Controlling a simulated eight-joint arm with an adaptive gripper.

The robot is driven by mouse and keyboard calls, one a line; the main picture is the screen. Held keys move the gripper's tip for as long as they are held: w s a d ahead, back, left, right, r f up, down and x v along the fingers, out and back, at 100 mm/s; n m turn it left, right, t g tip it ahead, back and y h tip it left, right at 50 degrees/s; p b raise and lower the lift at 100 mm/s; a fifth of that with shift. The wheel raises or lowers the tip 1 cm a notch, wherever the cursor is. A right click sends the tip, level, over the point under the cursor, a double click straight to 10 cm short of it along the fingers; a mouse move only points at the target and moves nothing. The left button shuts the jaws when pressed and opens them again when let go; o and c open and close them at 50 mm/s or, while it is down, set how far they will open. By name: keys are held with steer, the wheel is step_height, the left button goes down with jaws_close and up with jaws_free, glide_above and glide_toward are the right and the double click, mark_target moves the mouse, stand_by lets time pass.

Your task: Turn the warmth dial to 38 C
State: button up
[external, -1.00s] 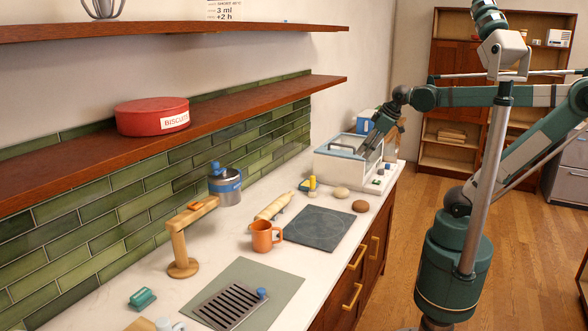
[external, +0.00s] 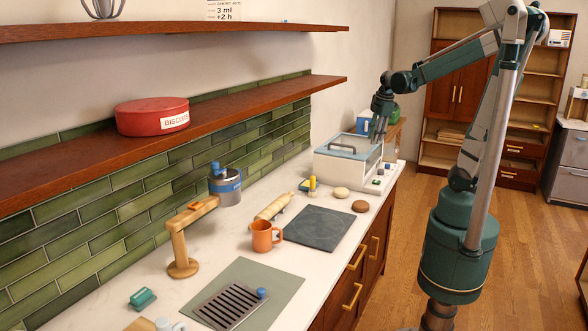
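A white box (external: 336,172) with a blue-grey framed lid (external: 350,146) stands at the far end of the counter. I cannot make out a warmth dial or any number for certain; small dark and green items (external: 377,182) show by the box's front right. My gripper (external: 374,138) points down over the box's right rear part. It is small and dark here, so I cannot tell whether its fingers are open or shut, or whether it touches the box.
A shelf (external: 250,101) overhangs the counter's left side.

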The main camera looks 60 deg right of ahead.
steer(key=s+d+f+n+g+p, duration=0.1)
steer(key=s+d+n+p, duration=0.25)
steer(key=d, duration=0.65)
glide_toward(381, 170)
steer(key=shift+w+d+f+y+p, duration=0.2)
steer(key=shift+d+f+y+p, duration=0.1)
steer(key=shift+d+f+p, duration=0.15)
steer(key=shift+f, duration=0.15)
steer(key=shift+w+d+f, duration=0.1)
steer(key=shift+w+f, duration=0.05)
steer(key=shift+f, duration=1.7)
steer(key=shift+w+d+f, duration=0.1)
steer(key=shift+w+f, duration=0.05)
steer(key=shift+f, duration=1.7)
steer(key=shift+c, duration=0.3)
steer(key=c, duration=0.5)
